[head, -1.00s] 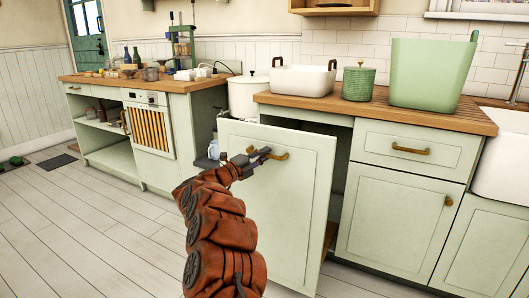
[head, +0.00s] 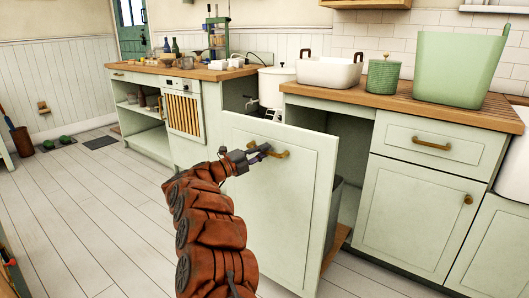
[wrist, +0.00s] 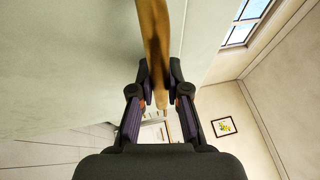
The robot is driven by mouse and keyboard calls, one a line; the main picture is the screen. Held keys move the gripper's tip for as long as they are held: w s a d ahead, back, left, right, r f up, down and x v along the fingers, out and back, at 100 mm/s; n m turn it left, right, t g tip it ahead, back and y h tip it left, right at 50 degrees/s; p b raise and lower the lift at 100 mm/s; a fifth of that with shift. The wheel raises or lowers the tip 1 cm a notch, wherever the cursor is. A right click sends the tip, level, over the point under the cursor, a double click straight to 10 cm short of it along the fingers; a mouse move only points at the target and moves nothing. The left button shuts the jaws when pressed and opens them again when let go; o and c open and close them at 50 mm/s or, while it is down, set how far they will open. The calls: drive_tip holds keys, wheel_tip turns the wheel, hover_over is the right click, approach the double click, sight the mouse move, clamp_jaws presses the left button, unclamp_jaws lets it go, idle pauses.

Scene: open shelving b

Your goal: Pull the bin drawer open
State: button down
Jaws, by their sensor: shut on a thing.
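The bin drawer (head: 282,185) has a pale green panelled front and stands pulled out from the cabinet. A dark bin (head: 334,200) shows in part behind the front. Its brass handle (head: 279,153) is near the top of the front. My gripper (head: 262,152) is at the left part of this handle. In the wrist view my gripper (wrist: 160,88) has its two dark fingers on either side of the handle bar (wrist: 154,40), shut on it. The bin's inside is hidden.
The counter (head: 350,97) holds a white basin (head: 329,72), a green canister (head: 382,75) and a large green tub (head: 458,65). A white pot (head: 275,88) stands behind the drawer front. Open plank floor (head: 100,205) lies to the left.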

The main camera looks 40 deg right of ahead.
drive_tip(key=c, duration=1.1)
unclamp_jaws()
drive_tip(key=shift+c, duration=0.2)
drive_tip(key=v, duration=1.2)
